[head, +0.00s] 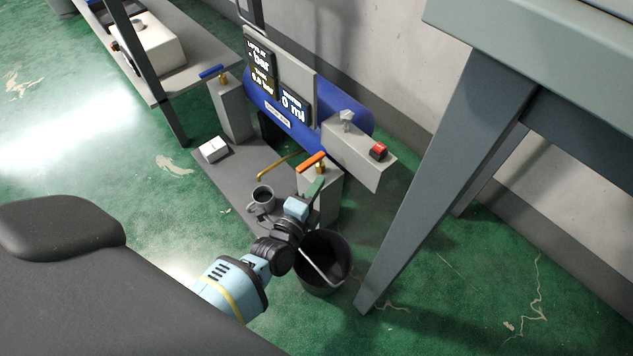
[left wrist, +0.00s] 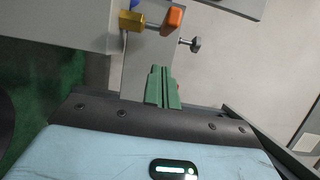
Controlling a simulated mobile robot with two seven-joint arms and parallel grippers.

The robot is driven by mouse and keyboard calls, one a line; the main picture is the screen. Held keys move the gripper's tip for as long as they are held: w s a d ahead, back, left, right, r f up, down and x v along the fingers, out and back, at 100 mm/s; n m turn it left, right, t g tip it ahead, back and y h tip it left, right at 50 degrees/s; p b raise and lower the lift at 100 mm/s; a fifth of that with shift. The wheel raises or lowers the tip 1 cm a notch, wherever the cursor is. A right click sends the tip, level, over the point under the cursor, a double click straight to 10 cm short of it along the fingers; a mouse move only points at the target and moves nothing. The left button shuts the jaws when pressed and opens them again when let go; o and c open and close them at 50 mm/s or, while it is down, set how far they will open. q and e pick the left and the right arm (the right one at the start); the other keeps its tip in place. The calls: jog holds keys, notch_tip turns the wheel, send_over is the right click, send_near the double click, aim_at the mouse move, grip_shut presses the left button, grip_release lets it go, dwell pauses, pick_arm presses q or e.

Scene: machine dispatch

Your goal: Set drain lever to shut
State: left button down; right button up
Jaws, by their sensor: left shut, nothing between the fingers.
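An orange-handled lever (head: 312,161) sits on a brass valve on top of a grey post, beside the blue tank (head: 345,112). A blue-handled lever (head: 211,71) sits on another grey post farther left. I see no readable label saying which is the drain lever. My left gripper (head: 316,187) is shut and empty, its green fingers just below and in front of the orange lever. In the left wrist view the closed green fingers (left wrist: 162,87) point toward the orange handle's end (left wrist: 173,20) and the brass valve (left wrist: 131,21), with a visible gap. My right gripper is not in view.
A dark bucket (head: 323,280) stands on the floor beside my left forearm. A grey mug (head: 262,197) and a white box (head: 214,150) are on the grey base plate. A red switch (head: 379,150) is on a grey box at right. A large table leg (head: 420,190) stands at right.

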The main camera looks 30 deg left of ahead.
pick_arm(q)
jog(key=s+a+p, duration=0.1)
jog(key=s+p, duration=0.2)
jog(key=s, duration=0.7)
